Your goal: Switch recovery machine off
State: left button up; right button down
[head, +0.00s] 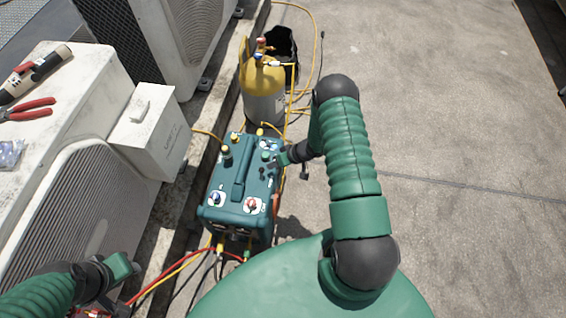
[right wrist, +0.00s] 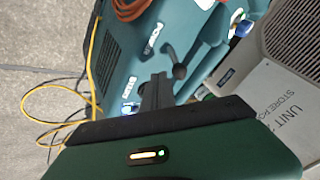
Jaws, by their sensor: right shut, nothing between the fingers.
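The teal recovery machine (head: 240,188) stands on the rooftop floor in the middle of the head view. Its top carries a long handle, several fittings, and a blue and a red knob at the near end. My right gripper (head: 279,159) is over the machine's right edge, near its far end. In the right wrist view, its dark fingers (right wrist: 156,91) are shut and empty, close to a black ball-ended lever (right wrist: 179,71) on the teal panel. I cannot tell whether they touch it. My left gripper (head: 118,290) is at the lower left, away from the machine; its fingers are unclear.
A yellow-topped grey cylinder (head: 264,90) stands behind the machine, with yellow hoses around it. White condenser units (head: 70,200) line the left. Red-handled pliers (head: 28,110) lie on one. Red and yellow hoses run at the machine's near end. The concrete floor (head: 450,130) at right is clear.

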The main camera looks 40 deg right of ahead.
jog(key=shift+a, duration=0.35)
pick_arm(q)
jog(key=shift+s+a, duration=0.1)
